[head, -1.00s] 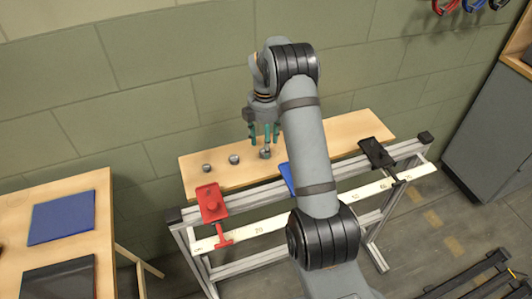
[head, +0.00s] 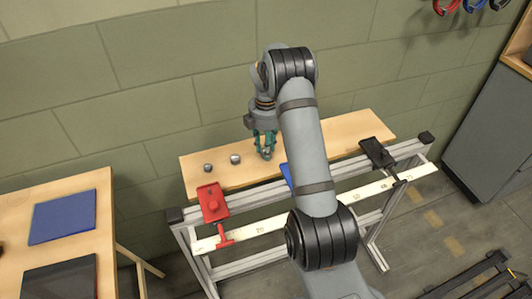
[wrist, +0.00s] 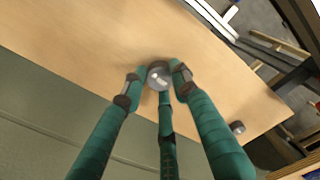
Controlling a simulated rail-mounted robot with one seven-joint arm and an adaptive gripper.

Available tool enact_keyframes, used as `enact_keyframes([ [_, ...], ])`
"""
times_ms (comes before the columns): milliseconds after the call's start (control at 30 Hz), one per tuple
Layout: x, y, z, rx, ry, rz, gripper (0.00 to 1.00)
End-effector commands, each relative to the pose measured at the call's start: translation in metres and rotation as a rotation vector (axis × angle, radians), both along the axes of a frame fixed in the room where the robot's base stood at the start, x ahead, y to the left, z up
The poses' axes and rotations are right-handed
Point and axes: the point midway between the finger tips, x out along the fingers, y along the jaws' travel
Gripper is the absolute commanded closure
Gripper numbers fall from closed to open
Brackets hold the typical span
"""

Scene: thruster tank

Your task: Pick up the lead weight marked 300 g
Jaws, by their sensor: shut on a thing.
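My gripper (head: 265,150) has three teal fingers and is shut at the right end of a row of small grey weights on the wooden shelf. In the wrist view the fingertips (wrist: 157,82) close around one round grey lead weight (wrist: 159,75), whose light marking is too small to read. In the head view the fingers mostly hide this weight. A middle grey weight (head: 235,159) and a left grey weight (head: 208,168) stand apart on the shelf. One loose weight (wrist: 237,127) shows at the right in the wrist view.
The wooden shelf (head: 335,152) runs along the green block wall. In front is a metal frame with a marked white beam (head: 270,226), a red carriage (head: 212,198), a partly hidden blue one (head: 288,176) and a black one (head: 377,152). A wooden table (head: 22,205) stands left.

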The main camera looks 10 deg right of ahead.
Motion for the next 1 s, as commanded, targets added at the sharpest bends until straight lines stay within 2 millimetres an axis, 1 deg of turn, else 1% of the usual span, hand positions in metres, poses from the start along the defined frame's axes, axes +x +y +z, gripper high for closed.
enact_keyframes([
  [33, 0.0, 0.0, 0.0, 0.0, 0.0, 0.0, 0.84],
  [300, 0.0, 0.0, 0.0, 0.0, 0.0, 0.0, 0.99],
  [333, 0.0, 0.0, 0.0, 0.0, 0.0, 0.0, 1.0],
  [767, 0.001, 0.0, 0.003, 0.0, -0.002, 0.0, 1.0],
  [867, 0.001, 0.0, 0.009, 0.0, -0.002, 0.0, 1.0],
  [1000, 0.002, 0.0, 0.027, -0.001, -0.006, 0.001, 1.0],
])
